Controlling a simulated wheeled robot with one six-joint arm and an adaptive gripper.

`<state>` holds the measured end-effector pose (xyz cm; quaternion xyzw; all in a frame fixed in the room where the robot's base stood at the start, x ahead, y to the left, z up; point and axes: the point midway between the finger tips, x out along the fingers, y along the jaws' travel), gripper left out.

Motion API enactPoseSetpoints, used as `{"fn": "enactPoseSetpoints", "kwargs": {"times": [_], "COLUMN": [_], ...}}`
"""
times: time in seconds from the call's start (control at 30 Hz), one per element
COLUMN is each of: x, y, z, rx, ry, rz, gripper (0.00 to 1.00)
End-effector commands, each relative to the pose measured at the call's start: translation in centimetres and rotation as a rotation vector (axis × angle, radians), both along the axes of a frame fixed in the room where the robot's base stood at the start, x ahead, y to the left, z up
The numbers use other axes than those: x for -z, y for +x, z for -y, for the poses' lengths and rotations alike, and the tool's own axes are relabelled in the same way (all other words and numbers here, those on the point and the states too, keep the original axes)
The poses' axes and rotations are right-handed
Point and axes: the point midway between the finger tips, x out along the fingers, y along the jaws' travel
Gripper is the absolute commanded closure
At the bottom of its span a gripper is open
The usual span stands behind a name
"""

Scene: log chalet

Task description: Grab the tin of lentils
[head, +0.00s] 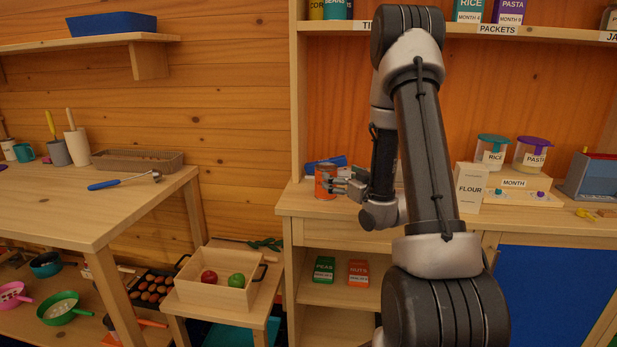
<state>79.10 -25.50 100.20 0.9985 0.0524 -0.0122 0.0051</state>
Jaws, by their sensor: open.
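An orange-red tin (325,182) stands upright on the left end of the wooden cabinet's counter. Its label is too small to read, so I cannot tell if it is the lentils. My gripper (342,184) is open and points left, with its fingers close against the tin's right side. I cannot tell whether the fingers are around the tin or only beside it. On the shelf above, a yellow tin (316,10) and a teal tin marked beans (335,9) are cut off by the frame's top edge.
A blue object (327,163) lies behind the tin. A flour packet (470,187) and clear canisters marked rice (491,151) and pasta (531,154) stand right of my arm. A crate with apples (215,294) sits lower left. A wooden table (75,205) is at left.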

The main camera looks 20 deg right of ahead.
Motion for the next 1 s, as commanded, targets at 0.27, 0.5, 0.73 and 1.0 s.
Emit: {"fn": "enactPoseSetpoints", "kwargs": {"times": [0.27,0.5,0.73,1.0], "x": [0.2,0.5,0.5,0.5], "y": [2.3,5.9,7.7,7.7], "z": [-0.2,-0.3,-0.5,-0.4], "rx": [-0.004,-0.004,-0.002,-0.002], "ry": [0.011,0.011,0.013,0.012], "rz": [0.025,0.026,0.023,0.023], "gripper": [0.10,0.10,0.10,0.28]}}
